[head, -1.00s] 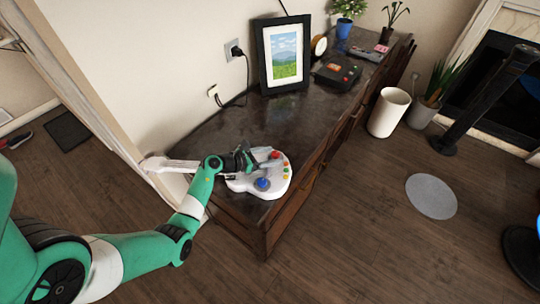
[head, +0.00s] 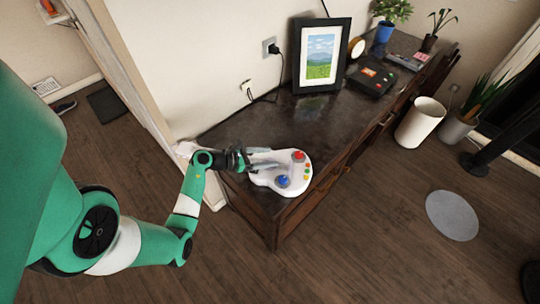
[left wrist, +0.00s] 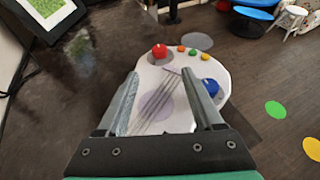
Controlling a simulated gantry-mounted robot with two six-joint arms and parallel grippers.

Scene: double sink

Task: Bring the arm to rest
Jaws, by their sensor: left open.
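My left gripper (head: 270,158) is open and empty, at the left side of the white game controller (head: 268,183) on the dark cabinet top. In the left wrist view the two grey fingers (left wrist: 160,78) stand apart, with part of the controller (left wrist: 152,92) showing between and beyond them. I cannot tell whether the fingers touch it. The controller has a red knob (head: 298,156), a blue knob (head: 282,181) and several small coloured buttons. My right gripper is not in view.
The dark cabinet (head: 222,135) stands along the wall, with a framed picture (head: 320,55), a black device (head: 371,80) and potted plants at its far end. A white bin (head: 420,122) and a round grey mat (head: 452,215) are on the floor. The floor in front is largely clear.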

